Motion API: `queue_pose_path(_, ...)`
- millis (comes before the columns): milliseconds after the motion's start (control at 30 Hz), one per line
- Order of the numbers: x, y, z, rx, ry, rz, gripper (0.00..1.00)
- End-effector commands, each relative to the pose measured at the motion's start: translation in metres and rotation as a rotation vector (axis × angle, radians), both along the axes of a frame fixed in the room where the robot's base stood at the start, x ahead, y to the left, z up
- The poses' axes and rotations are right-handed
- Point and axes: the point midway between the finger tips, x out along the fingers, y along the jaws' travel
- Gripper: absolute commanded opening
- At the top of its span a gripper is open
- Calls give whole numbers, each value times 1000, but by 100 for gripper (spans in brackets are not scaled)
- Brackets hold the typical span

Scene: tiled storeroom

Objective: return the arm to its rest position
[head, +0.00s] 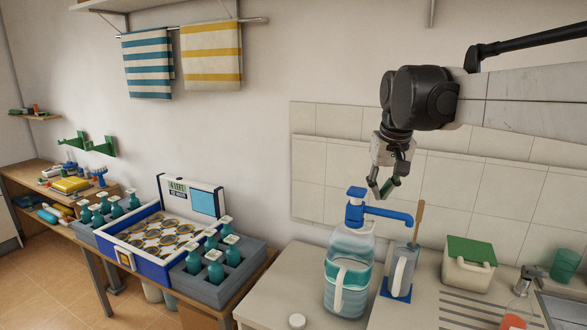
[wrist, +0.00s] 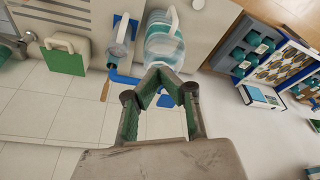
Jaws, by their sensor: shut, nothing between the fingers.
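My gripper (head: 381,190) hangs at the end of my arm, in front of the tiled wall at the right of the head view. It is shut and empty, with its fingertips pointing down, above the water jug (head: 346,262) with the blue pump (head: 357,207). The gripper also shows in the wrist view (wrist: 158,72), its fingertips meeting. In that view the jug (wrist: 165,43) lies just beyond the fingertips, and I see a gap between them in the head view.
The counter (head: 270,303) also holds a green-lidded container (head: 469,263), a white cap (head: 297,321) and a sink with a green cup (head: 565,265). Striped towels (head: 148,65) hang on a wall rail.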

Motion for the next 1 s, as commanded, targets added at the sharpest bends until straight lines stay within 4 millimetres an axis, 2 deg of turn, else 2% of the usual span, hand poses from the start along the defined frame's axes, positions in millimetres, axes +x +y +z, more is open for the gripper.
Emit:
queue_pose_path(33,-17,0,-8,0,-14,-2,0)
queue_pose_path(367,-112,0,-56,6,-120,-15,0)
queue_pose_path(600,-179,0,-107,9,-196,-23,0)
queue_pose_path(800,-230,0,-159,13,-259,-30,0)
queue_pose_path(1000,-264,0,-201,17,-307,-36,0)
